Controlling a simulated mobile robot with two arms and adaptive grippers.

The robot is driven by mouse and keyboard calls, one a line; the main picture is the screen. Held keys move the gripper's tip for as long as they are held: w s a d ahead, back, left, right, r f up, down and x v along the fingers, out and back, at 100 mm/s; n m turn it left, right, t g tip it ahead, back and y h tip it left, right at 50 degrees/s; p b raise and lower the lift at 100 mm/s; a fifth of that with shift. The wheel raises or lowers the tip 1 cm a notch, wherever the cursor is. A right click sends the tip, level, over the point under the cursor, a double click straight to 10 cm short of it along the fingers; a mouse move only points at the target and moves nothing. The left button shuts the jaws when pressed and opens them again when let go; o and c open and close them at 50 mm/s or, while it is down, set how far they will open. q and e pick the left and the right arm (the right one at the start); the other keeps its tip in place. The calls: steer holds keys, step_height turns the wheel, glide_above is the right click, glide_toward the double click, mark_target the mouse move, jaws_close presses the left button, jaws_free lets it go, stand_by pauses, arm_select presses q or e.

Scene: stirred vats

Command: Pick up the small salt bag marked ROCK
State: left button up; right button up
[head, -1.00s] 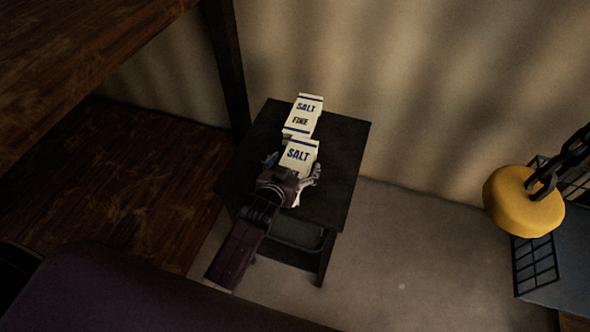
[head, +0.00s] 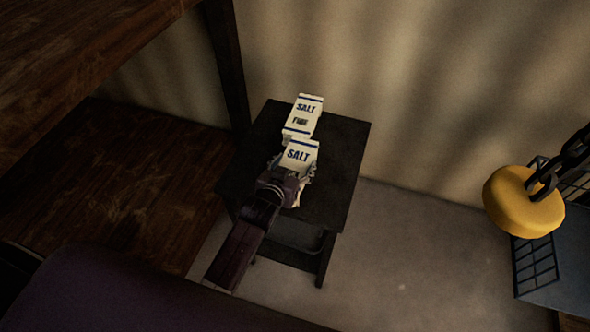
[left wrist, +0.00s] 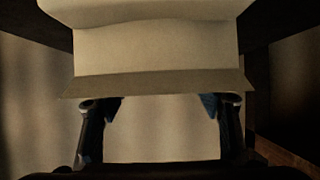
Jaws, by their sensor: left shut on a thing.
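A small cream salt bag (head: 299,155) with blue SALT lettering is at the near part of the small dark table (head: 341,150). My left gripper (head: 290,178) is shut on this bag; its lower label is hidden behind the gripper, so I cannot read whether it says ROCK. In the left wrist view the bag (left wrist: 155,50) fills the top middle, with the two fingers of my left gripper (left wrist: 160,110) at its sides. A second salt bag (head: 303,112), marked FINE, lies just behind the held one. My right gripper is not in view.
A dark wooden surface (head: 80,50) with a post is at the upper left. A yellow round weight (head: 523,203) on a chain hangs at the right, over a blue-grey thing with black grating (head: 535,262). The floor (head: 400,260) between is clear.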

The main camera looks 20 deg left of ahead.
arm_select(q)
steer(key=shift+w+r, duration=0.1)
steer(key=shift+r, duration=0.2)
